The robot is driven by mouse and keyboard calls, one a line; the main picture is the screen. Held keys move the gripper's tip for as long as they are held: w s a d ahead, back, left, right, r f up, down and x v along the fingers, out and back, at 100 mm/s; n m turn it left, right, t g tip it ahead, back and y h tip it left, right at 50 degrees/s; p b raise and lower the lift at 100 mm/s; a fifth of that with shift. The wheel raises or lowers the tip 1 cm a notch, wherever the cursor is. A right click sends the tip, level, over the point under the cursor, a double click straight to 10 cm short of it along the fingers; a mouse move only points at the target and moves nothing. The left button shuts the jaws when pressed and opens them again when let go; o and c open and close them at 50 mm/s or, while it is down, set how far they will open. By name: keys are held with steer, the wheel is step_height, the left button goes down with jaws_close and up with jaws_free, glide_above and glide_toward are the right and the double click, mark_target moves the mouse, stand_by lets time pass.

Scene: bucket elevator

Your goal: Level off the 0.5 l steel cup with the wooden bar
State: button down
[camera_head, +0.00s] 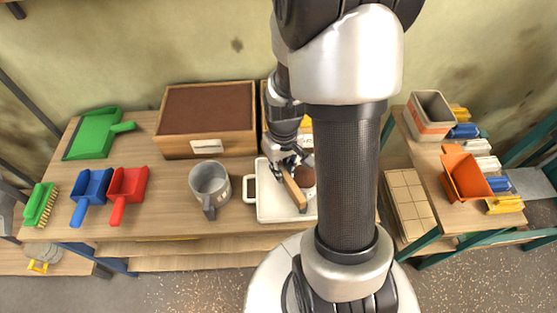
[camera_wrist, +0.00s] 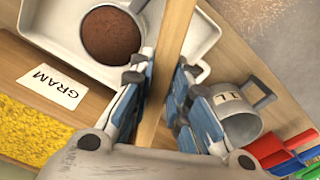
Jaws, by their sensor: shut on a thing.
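My gripper (camera_wrist: 158,88) is shut on the wooden bar (camera_wrist: 172,40), which runs between its fingers and out past them. In the head view the bar (camera_head: 293,191) hangs tilted over the white tray (camera_head: 275,214). The steel cup (camera_wrist: 112,35), filled with brown grainy material, is in the tray; in the head view its brown top (camera_head: 305,177) shows just right of the bar, partly hidden by my arm. The fill looks roughly flat in the wrist view. The bar is beside the cup there; I cannot tell whether they touch.
A larger grey mug (camera_head: 210,187) stands left of the tray. A wooden box (camera_head: 206,146) of brown material is behind it, and a box of yellow grain (camera_wrist: 35,128) is near the tray. Red (camera_head: 128,184) and blue (camera_head: 91,187) scoops lie at left.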

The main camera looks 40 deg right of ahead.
steer(key=shift+s+f+b, duration=0.25)
steer(key=shift+f+b, duration=0.15)
steer(key=shift+f, duration=0.1)
steer(key=shift+d+f+b, duration=0.15)
steer(key=shift+f+b, duration=0.6)
steer(key=shift+f, duration=0.15)
steer(key=shift+d+f+b, duration=0.15)
steer(key=shift+f+b, duration=0.55)
steer(key=shift+f, duration=0.2)
steer(key=s+d+r+p, duration=0.1)
steer(key=d+r+p, duration=0.1)
steer(key=d, duration=0.5)
steer(key=s+d+r+p, duration=0.1)
steer(key=d+r+p, duration=0.1)
steer(key=d, duration=0.5)
steer(key=shift+r, duration=0.4)
